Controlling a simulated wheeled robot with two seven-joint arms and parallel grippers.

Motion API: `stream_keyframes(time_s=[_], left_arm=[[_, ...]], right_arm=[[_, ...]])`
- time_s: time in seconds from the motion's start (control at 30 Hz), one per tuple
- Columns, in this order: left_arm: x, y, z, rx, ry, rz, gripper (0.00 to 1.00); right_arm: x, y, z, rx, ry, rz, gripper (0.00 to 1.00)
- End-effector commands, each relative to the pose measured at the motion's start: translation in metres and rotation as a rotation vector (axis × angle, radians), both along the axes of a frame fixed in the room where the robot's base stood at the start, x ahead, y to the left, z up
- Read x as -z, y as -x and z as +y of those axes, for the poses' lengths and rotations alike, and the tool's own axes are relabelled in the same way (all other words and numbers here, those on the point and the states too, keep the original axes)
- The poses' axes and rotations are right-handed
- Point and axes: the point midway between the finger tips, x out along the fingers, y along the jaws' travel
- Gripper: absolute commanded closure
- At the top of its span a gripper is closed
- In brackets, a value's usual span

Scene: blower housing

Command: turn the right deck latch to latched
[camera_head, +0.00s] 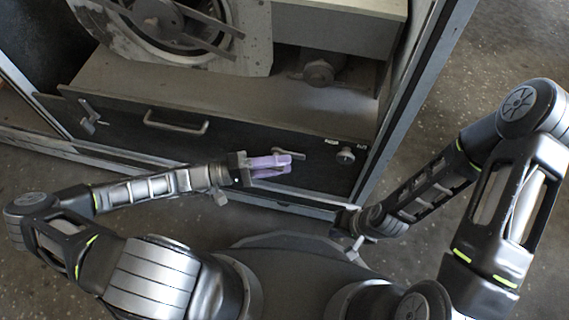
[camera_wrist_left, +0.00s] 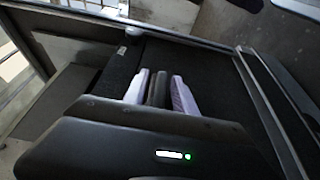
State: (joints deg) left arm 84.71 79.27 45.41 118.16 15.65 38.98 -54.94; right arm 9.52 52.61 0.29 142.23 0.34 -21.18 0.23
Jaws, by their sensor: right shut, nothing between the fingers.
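The right deck latch (camera_head: 288,153) is a small grey lever on the dark front panel. It lies nearly level in the picture, its handle pointing right. My left gripper (camera_head: 285,165) is in front of the panel, just below the lever in the picture. Its two purple fingers are apart; they also show in the left wrist view (camera_wrist_left: 160,90), with a dark strip visible between them. I cannot tell whether they touch the latch. My right gripper (camera_head: 345,221) is low, by the cabinet's right post; it is shut and empty, its fingertips barely visible.
The left deck latch (camera_head: 90,117) and a bar handle (camera_head: 175,126) are on the same panel (camera_head: 235,140). A round knob (camera_head: 346,155) sits right of the lever. The blower housing (camera_head: 190,40) stands above the deck (camera_head: 220,93). The cabinet post (camera_head: 410,95) bounds the right.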

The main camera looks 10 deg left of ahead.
Motion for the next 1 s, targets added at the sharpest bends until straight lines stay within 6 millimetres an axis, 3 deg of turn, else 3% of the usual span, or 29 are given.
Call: stream_keyframes(time_s=[0.13, 0.4, 0.8, 1.0], left_arm=[[0.0003, -0.0034, -0.0114, 0.002, 0.000, 0.000, 0.67], [-0.0003, -0.0041, -0.0126, 0.000, -0.001, 0.000, 0.67], [-0.0001, -0.0040, -0.0124, 0.000, -0.001, 0.000, 0.99], [0.0001, -0.0040, -0.0123, 0.000, -0.001, 0.000, 1.00]], right_arm=[[0.0036, -0.0006, 0.0002, 0.001, 0.000, -0.002, 1.00], [0.0032, -0.0007, 0.0003, 0.001, 0.000, -0.002, 1.00], [0.0032, -0.0005, 0.0003, 0.001, 0.000, -0.002, 1.00], [0.0033, -0.0005, 0.0002, 0.001, 0.000, -0.002, 1.00]])
